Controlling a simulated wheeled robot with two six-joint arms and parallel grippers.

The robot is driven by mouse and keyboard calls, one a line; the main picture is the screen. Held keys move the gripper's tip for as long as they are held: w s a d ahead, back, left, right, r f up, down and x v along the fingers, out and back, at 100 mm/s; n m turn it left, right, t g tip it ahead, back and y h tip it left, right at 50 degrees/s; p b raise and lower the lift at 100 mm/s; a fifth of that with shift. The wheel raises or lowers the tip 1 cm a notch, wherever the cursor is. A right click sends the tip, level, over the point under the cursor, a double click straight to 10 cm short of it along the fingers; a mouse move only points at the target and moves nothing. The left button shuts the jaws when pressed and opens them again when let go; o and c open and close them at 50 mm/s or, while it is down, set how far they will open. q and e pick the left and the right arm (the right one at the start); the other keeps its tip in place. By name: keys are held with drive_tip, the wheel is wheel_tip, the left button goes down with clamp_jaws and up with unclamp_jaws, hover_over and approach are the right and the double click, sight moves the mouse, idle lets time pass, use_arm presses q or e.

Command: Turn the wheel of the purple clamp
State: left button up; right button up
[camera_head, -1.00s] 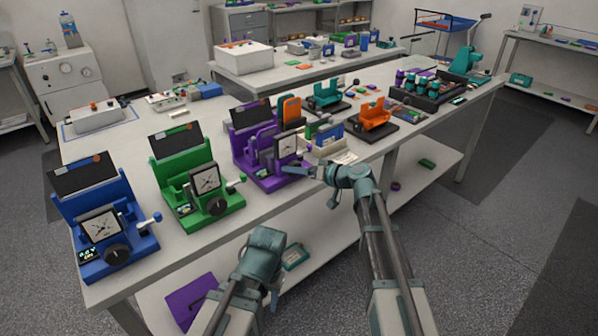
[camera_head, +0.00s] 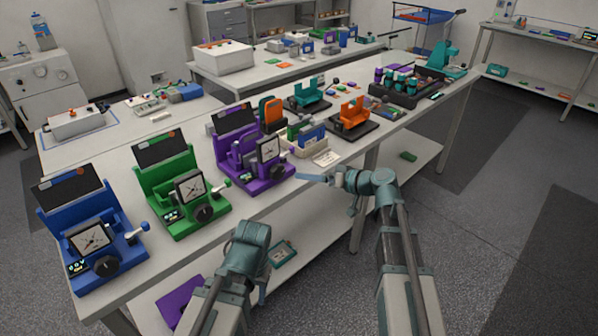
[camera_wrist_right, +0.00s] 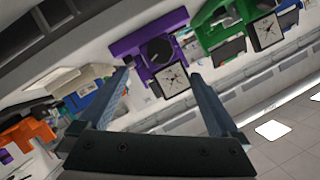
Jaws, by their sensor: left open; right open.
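The purple clamp (camera_head: 232,160) stands near the table's front edge, right of the green one. It has a dark tilted screen and a square white dial (camera_head: 268,149). Its black wheel (camera_head: 277,172) is at the front, low beside the dial. In the right wrist view the purple clamp (camera_wrist_right: 128,46) and its black wheel (camera_wrist_right: 161,50) show between and beyond my fingers. My right gripper (camera_head: 318,179) is open and empty, to the right of the clamp and apart from it. Its two spread fingers show in the wrist view (camera_wrist_right: 160,80). My left gripper (camera_head: 262,291) is low before the table, its fingers mostly hidden.
A green clamp (camera_head: 150,182) and a blue clamp (camera_head: 78,215) stand to the left. A tray of coloured cells (camera_head: 297,149), an orange holder (camera_head: 352,112) and a teal holder (camera_head: 306,92) stand to the right. The table's front edge runs beneath my right gripper.

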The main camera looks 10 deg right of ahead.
use_arm(q)
drive_tip(key=shift+r, duration=0.3)
use_arm(e)
drive_tip(key=shift+v, duration=0.95)
